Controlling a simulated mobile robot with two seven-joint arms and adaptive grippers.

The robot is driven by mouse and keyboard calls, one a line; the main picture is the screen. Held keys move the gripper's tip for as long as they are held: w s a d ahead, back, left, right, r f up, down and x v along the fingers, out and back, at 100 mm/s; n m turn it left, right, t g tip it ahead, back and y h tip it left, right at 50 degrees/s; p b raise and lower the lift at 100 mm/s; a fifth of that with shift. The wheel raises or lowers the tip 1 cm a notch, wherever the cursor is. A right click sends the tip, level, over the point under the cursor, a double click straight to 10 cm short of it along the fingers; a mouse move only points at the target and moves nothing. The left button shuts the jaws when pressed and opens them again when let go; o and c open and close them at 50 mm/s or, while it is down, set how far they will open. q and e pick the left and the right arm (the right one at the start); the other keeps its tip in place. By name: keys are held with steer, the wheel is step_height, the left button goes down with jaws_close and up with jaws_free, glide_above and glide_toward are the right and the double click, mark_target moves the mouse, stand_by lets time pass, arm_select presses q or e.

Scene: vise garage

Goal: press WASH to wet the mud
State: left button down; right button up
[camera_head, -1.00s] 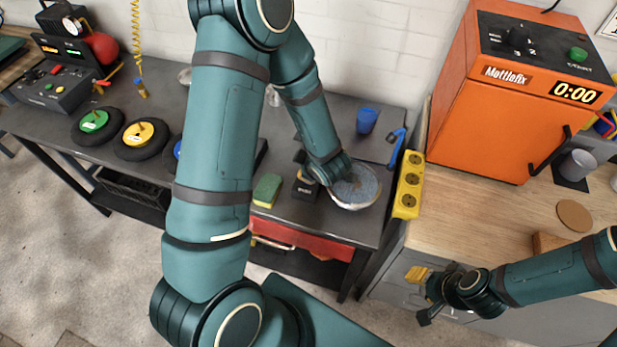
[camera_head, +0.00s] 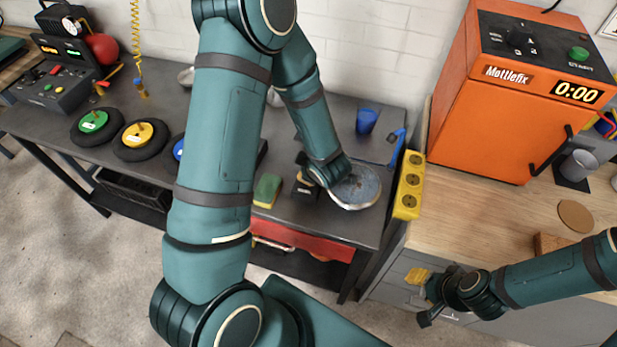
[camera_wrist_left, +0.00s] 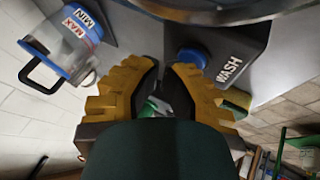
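The dark WASH block (camera_head: 306,190) stands on the dark workbench and is partly hidden by my left gripper in the head view. In the left wrist view the WASH block (camera_wrist_left: 238,62) shows its white lettering and a round blue button (camera_wrist_left: 190,58). My left gripper (camera_wrist_left: 163,68) points at the block, its yellow fingertips near the button. The fingertips are close together with a narrow gap; contact is unclear. A round pan (camera_head: 356,188) with grey-blue and brownish contents sits just right of the block. My right gripper (camera_head: 424,298) hangs empty at lower right, fingers apart.
A green-yellow sponge (camera_head: 267,190) lies left of the block. The orange oven (camera_head: 508,100) stands on the wooden counter. A MAX/MIN jug (camera_wrist_left: 65,45) shows in the wrist view.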

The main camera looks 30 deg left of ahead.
arm_select(q)
steer(key=shift+r, duration=0.35)
step_height(320, 180, up, 6)
steer(key=p, duration=0.6)
stand_by(0.8)
